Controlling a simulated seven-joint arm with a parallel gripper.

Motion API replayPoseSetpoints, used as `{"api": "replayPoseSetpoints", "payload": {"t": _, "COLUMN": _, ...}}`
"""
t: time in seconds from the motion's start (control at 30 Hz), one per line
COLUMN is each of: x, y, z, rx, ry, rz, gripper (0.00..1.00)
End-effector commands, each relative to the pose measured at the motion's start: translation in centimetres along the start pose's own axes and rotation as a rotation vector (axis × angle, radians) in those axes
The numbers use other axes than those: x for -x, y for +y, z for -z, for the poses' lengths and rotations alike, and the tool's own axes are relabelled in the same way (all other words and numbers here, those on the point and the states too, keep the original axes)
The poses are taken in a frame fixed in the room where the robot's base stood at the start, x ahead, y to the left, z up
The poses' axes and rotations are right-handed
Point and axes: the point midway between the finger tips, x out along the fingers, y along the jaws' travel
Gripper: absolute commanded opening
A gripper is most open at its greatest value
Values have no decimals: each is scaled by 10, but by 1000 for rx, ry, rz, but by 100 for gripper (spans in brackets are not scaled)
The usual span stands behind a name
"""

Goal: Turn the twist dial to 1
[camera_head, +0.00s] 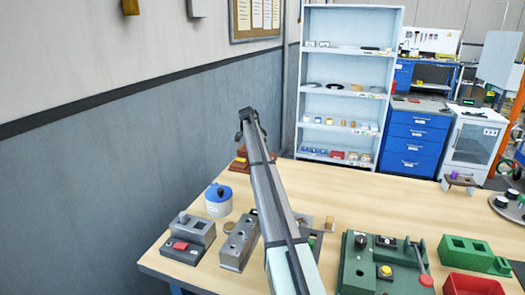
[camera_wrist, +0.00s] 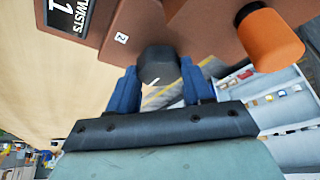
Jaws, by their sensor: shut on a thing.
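The twist dial (camera_wrist: 158,66) is a dark, faceted knob on a reddish-brown housing (camera_wrist: 200,25) in the wrist view. My gripper (camera_wrist: 159,72) has its two blue fingers on either side of the knob and is shut on it. A black display (camera_wrist: 68,14) marked "TWISTS" shows 1. A small white label (camera_wrist: 121,38) reading 2 sits beside the dial. In the head view, a reddish-brown device (camera_head: 238,163) shows partly behind my arm; my gripper cannot be made out there. The dial's pointer is not clear.
An orange knob (camera_wrist: 270,38) sticks out close to the right of the dial. A blue-and-white canister (camera_head: 218,200), grey blocks (camera_head: 188,240) and a green fixture (camera_head: 383,265) stand on the wooden table (camera_head: 400,205). The table is clear behind the green fixture.

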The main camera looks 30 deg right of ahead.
Motion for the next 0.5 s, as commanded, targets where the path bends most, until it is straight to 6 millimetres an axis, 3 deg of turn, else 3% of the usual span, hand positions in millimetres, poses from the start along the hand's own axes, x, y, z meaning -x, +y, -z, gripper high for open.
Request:
{"api": "replayPoseSetpoints", "payload": {"t": 0.37, "x": 0, "y": 0, "z": -1, "rx": -3, "ry": -2, "rz": -2, "gripper": 19}}
{"api": "replayPoseSetpoints", "payload": {"t": 0.4, "x": 0, "y": 0, "z": -1, "rx": -3, "ry": -2, "rz": -2, "gripper": 52}}
{"api": "replayPoseSetpoints", "payload": {"t": 0.5, "x": 0, "y": 0, "z": -1, "rx": -3, "ry": -2, "rz": -2, "gripper": 61}}
